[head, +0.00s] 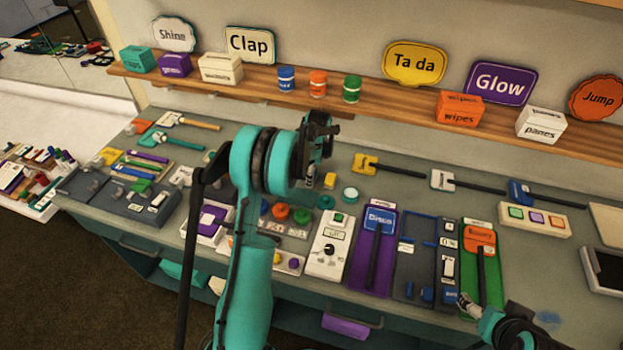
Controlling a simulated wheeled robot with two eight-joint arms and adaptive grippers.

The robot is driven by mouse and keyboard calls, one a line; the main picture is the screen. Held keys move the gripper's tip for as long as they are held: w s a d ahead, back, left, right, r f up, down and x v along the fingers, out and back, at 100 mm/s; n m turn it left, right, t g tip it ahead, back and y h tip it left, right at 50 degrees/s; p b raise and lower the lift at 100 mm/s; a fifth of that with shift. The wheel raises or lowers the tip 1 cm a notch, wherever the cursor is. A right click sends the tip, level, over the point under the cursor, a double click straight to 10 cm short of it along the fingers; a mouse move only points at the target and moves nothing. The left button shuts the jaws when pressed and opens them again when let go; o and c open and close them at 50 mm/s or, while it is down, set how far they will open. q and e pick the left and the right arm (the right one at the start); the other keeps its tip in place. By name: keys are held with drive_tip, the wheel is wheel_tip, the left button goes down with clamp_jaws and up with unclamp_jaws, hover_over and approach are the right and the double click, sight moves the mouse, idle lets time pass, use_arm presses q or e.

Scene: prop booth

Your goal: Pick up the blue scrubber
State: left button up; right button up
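The blue scrubber (519,193) appears to be the tool with a blue head and a long black handle. It lies on the grey bench top at the right, below the shelf, with its handle pointing right. My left gripper (318,178) is over the middle of the bench, well left of the scrubber, mostly hidden behind its own wrist. My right gripper (467,304) is low at the bench's front edge, by the orange-headed tool, nearer than the scrubber and apart from it. Neither gripper's opening shows clearly. Nothing is visibly touching the scrubber.
Similar tools with yellow (366,162) and white (442,180) heads lie left of the scrubber. A three-button panel (534,220) sits just in front of it. A wooden shelf (400,112) with boxes and cans runs behind. Purple (361,270) and green (493,282) trays hold tools in front.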

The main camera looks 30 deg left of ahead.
use_arm(q)
drive_tip(key=shift+w+a+f, duration=0.1)
drive_tip(key=shift+a+f, duration=0.05)
drive_tip(key=shift+f, duration=0.45)
drive_tip(key=shift+r, duration=0.1)
drive_tip(key=c, duration=1.1)
drive_tip(key=shift+r, duration=0.1)
drive_tip(key=shift+c, duration=0.4)
drive_tip(key=r, duration=0.1)
drive_tip(key=r+p, duration=0.1)
drive_tip(key=r, duration=0.2)
drive_tip(key=shift+d+r, duration=0.25)
drive_tip(key=shift+d, duration=0.05)
drive_tip(key=d+r, duration=0.2)
drive_tip(key=d, duration=0.1)
drive_tip(key=s+d+r+p, duration=0.1)
drive_tip(key=d+r, duration=0.1)
drive_tip(key=d, duration=0.2)
drive_tip(key=s+d+r+p, duration=0.1)
drive_tip(key=d+r, duration=0.1)
drive_tip(key=d, duration=0.2)
drive_tip(key=shift+s+r, duration=0.15)
drive_tip(key=shift+s, duration=0.05)
